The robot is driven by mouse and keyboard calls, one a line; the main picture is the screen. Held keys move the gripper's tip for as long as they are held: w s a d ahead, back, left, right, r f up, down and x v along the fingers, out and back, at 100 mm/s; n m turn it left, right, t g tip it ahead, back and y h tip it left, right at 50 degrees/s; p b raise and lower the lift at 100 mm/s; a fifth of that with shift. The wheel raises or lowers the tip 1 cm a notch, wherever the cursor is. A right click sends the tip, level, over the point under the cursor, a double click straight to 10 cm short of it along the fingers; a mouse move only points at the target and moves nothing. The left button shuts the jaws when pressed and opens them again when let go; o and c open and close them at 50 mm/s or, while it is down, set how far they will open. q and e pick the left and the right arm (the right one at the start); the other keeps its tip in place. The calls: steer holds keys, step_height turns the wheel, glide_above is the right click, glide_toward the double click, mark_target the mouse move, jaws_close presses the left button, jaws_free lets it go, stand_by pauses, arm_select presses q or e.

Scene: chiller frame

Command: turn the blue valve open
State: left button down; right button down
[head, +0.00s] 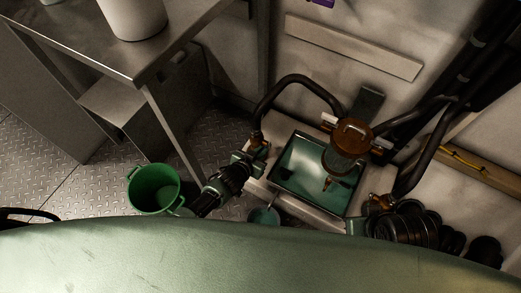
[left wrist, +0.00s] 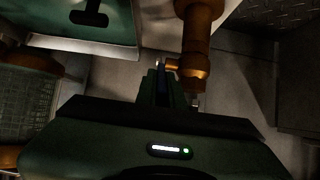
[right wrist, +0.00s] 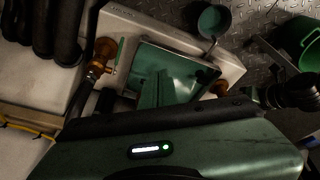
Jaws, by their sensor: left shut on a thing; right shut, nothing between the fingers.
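A copper-coloured valve (head: 257,140) sits at the left end of the pale chiller frame, under a black hose. In the left wrist view its copper body (left wrist: 196,60) is close to my fingers. My left gripper (head: 247,158) is at this valve, shut on a small bluish handle (left wrist: 160,64) at its side; the fingers hide most of the handle. A second copper valve (head: 381,201) is at the frame's right end; the right wrist view shows a green lever (right wrist: 120,51) beside it. My right gripper (right wrist: 156,92) is shut and empty, in front of the green basin.
The green basin (head: 287,181) lies in the frame, with a brown-capped canister (head: 342,159) over it. A teal cup (head: 265,216) and a green bucket (head: 153,188) are near the front. A steel table (head: 168,54) stands at left. Black hoses (head: 299,80) arch over the frame.

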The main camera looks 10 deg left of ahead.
arm_select(q)
steer(key=shift+r, duration=0.15)
arm_select(e)
steer(key=shift+r, duration=0.25)
arm_select(q)
steer(key=shift+p, duration=0.4)
arm_select(e)
steer(key=shift+x, duration=1.05)
steer(key=shift+a, duration=0.1)
arm_select(q)
steer(key=c, duration=1.5)
jaws_free()
arm_select(e)
steer(key=shift+w+r, duration=0.1)
